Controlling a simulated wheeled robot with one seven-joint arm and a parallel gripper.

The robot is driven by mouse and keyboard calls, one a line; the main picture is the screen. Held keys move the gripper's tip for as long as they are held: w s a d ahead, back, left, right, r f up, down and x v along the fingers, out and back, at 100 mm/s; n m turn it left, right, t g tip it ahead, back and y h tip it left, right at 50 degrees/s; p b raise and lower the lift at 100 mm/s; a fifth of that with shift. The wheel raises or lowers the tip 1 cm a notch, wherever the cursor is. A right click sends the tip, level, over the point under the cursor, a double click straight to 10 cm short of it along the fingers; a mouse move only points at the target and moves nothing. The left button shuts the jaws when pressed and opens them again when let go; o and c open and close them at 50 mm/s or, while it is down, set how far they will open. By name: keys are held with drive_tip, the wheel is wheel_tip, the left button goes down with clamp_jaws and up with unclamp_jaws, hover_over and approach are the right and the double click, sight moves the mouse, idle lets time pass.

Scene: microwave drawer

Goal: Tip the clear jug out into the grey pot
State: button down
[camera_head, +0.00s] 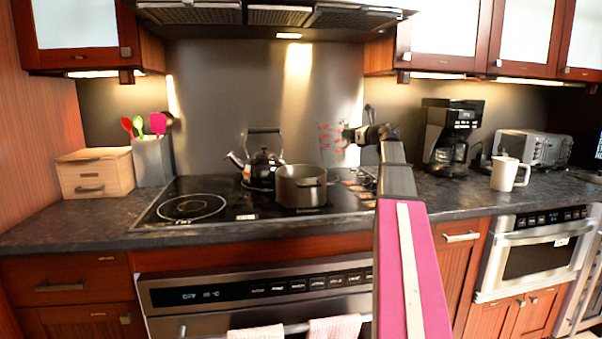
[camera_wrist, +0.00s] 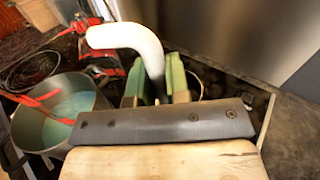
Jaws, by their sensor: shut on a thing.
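The grey pot (camera_head: 300,190) stands upright on the cooktop; its round opening and pale teal inside show in the wrist view (camera_wrist: 22,128). The clear jug (camera_head: 331,137) is see-through with red markings and hangs in the air, above and to the right of the pot. In the wrist view its white curved handle (camera_wrist: 130,37) passes between the green fingers of my gripper (camera_wrist: 156,78). My gripper (camera_head: 352,133) is shut on this handle. Red markings overlap the pot in the wrist view. The jug's outline, tilt and contents are hard to make out.
A black kettle (camera_head: 262,166) stands just behind and left of the pot. The black cooktop (camera_head: 190,208) is clear at its front left. A coffee maker (camera_head: 450,135), white mug (camera_head: 508,172) and toaster (camera_head: 535,147) stand on the right counter. The range hood (camera_head: 270,17) hangs above.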

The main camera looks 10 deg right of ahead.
sight(349, 123)
drive_tip(key=shift+r, duration=2)
